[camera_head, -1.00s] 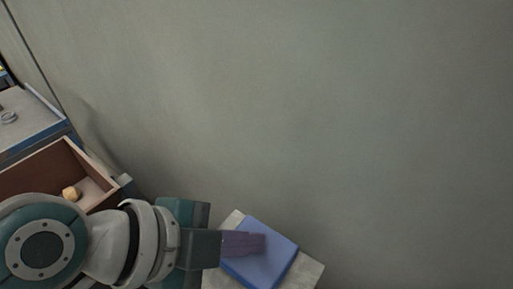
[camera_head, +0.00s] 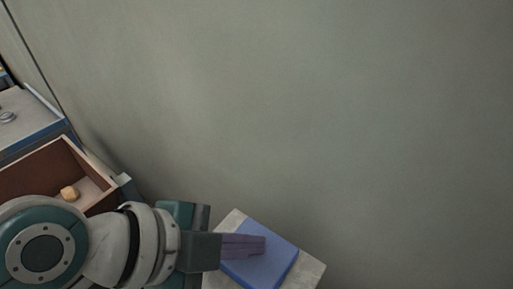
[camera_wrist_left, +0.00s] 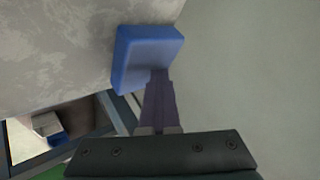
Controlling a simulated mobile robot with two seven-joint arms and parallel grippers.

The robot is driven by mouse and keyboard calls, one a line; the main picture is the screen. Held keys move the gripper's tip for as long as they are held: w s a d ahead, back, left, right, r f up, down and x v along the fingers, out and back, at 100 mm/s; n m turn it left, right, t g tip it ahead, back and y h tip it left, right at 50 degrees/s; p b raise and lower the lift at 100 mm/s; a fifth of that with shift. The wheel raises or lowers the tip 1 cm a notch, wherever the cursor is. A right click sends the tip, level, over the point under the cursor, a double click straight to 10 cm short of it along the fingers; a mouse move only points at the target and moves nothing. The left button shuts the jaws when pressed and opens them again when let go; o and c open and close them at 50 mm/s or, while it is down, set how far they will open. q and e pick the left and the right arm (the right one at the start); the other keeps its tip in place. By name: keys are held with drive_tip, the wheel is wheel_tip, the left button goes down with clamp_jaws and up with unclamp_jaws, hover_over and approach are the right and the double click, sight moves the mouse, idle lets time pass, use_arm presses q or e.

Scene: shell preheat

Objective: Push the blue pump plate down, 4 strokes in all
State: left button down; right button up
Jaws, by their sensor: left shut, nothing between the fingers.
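The blue pump plate (camera_head: 274,264) is a square blue block on a pale grey stand (camera_head: 312,272) at the bottom of the head view. My left gripper (camera_head: 264,245) comes in from the left, its purple fingers shut and empty, with the tips over the plate. The left wrist view shows the plate (camera_wrist_left: 142,50) beyond the fingertips (camera_wrist_left: 159,74), which overlap its near edge. I cannot tell whether the tips touch it. My right gripper is not in view.
An open drawer (camera_head: 95,172) with a small tan object (camera_head: 70,193) in it stands at the left, beside a blue-edged worktop (camera_head: 30,120). A bare grey-green wall (camera_head: 330,110) fills the background.

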use_arm(q)
drive_tip(key=shift+f, duration=0.1)
idle(0.3)
drive_tip(key=shift+r+p, duration=1.9)
drive_tip(key=shift+r, duration=0.15)
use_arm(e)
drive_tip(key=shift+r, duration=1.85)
use_arm(q)
drive_tip(key=shift+r, duration=0.1)
wheel_tip(320, 180, up, 5)
drive_tip(key=p, duration=0.4)
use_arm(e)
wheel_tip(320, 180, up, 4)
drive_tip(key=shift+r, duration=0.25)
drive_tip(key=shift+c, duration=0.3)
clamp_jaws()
